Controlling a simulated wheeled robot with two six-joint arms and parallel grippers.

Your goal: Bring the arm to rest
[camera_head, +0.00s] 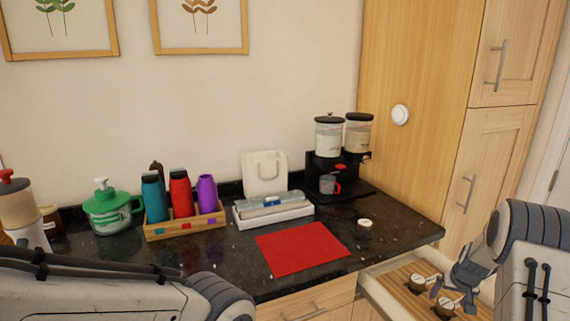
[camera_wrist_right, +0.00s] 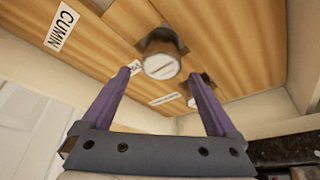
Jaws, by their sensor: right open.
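My right gripper (camera_head: 447,285) is over the open drawer (camera_head: 376,290) at the right end of the counter. It is open; in the right wrist view its two purple fingers (camera_wrist_right: 161,76) stand wide apart with nothing clamped between them. A small dark jar with a pale lid (camera_wrist_right: 162,66) shows beyond the fingertips, and a second jar (camera_wrist_right: 200,92) is beside the right finger. In the head view two jars (camera_head: 417,284) (camera_head: 445,307) stand in the drawer's wooden insert, close to the gripper. My left arm crosses the lower left; its gripper is out of view.
The wooden insert carries a CUMIN label (camera_wrist_right: 62,27). On the dark counter are a red mat (camera_head: 300,248), a small pale-lidded jar (camera_head: 365,224), a black dispenser stand (camera_head: 350,178), a bottle crate (camera_head: 186,228) and a green pot (camera_head: 108,210). A tall wooden cabinet (camera_head: 420,150) rises behind the drawer.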

